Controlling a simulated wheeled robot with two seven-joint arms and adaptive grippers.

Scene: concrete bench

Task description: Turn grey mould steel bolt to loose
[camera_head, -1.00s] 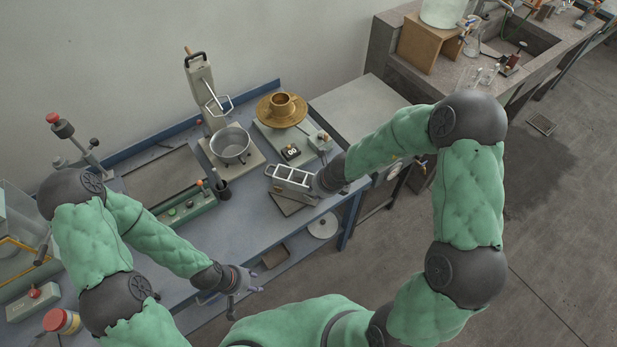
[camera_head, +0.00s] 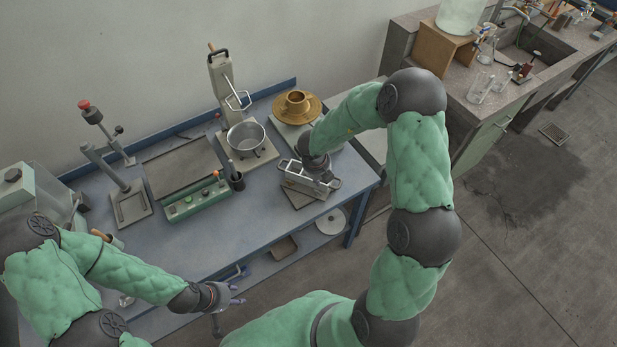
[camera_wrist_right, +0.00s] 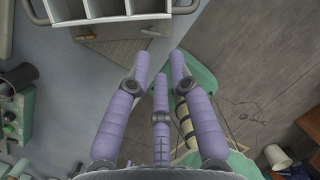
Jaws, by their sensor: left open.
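The grey mould (camera_head: 306,178), an open metal frame with several compartments, sits at the bench's right part. My left gripper (camera_head: 238,294) is open and empty off the bench's front edge.
A metal pot (camera_head: 247,140) and a control box (camera_head: 195,198) stand left of the mould. A brass pan (camera_head: 297,122) is behind it. A flat plate (camera_wrist_right: 115,50) lies by the mould. The bench's front middle (camera_head: 225,240) is clear.

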